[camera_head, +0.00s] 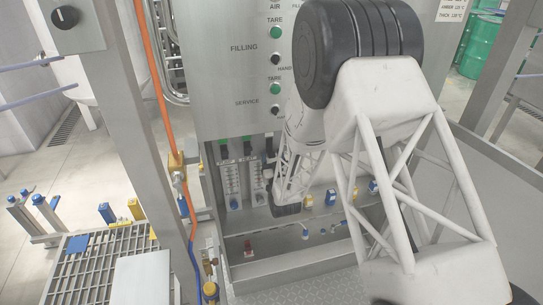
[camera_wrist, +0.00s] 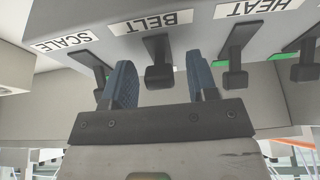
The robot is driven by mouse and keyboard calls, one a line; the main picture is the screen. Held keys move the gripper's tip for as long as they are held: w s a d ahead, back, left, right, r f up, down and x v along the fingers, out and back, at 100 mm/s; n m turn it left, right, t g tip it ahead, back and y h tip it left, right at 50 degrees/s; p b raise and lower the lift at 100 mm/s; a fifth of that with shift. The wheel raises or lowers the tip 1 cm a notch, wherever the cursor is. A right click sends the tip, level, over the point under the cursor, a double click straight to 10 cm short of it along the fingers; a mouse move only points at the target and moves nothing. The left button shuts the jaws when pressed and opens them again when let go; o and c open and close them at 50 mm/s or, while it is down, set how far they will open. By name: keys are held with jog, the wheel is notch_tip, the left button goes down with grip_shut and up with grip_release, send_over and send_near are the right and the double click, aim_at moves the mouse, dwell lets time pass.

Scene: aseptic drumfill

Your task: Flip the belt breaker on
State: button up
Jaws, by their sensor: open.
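The belt breaker (camera_wrist: 158,68) is a dark lever under a white BELT label (camera_wrist: 150,22) in the wrist view. My gripper (camera_wrist: 161,80) is open, with one blue finger on each side of this lever. I cannot tell whether either finger touches it. No green shows beside the belt lever, while green shows beside the heat breaker (camera_wrist: 235,65). In the head view my arm reaches down to the lower part of the grey panel (camera_head: 235,75), and its end partly hides the breaker row.
The scale breaker (camera_wrist: 95,68) and the heat breaker stand close on either side of the belt lever. Another dark lever (camera_wrist: 304,62) is at the right. In the head view, an orange hose (camera_head: 150,75) runs down a post, and a grated table (camera_head: 85,262) stands lower left.

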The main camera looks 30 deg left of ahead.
aim_at(270, 146)
jog(key=shift+w+a, duration=0.15)
jog(key=shift+a, duration=0.05)
jog(key=shift+c, duration=0.3)
jog(key=c, duration=0.9)
jog(key=shift+o, duration=0.2)
jog(key=shift+r, duration=0.1)
jog(key=shift+d+r+g+h, duration=0.1)
jog(key=shift+r+g+h, duration=0.05)
jog(key=shift+g+h, duration=0.25)
jog(key=shift+s+d+r+g+h, duration=0.1)
jog(key=shift+r+g+h, duration=0.35)
jog(key=shift+g+h, duration=0.3)
jog(key=shift+s+d+r+g+h, duration=0.1)
jog(key=shift+r+g+h, duration=0.3)
jog(key=shift+g+h, duration=0.35)
jog(key=shift+w+a+r+g+h, duration=0.1)
jog(key=shift+r+g+h, duration=0.35)
jog(key=shift+g+h, duration=0.5)
jog(key=shift+w+a+r+g+h, duration=0.1)
jog(key=shift+r+g+h, duration=0.35)
jog(key=shift+g+h, duration=0.5)
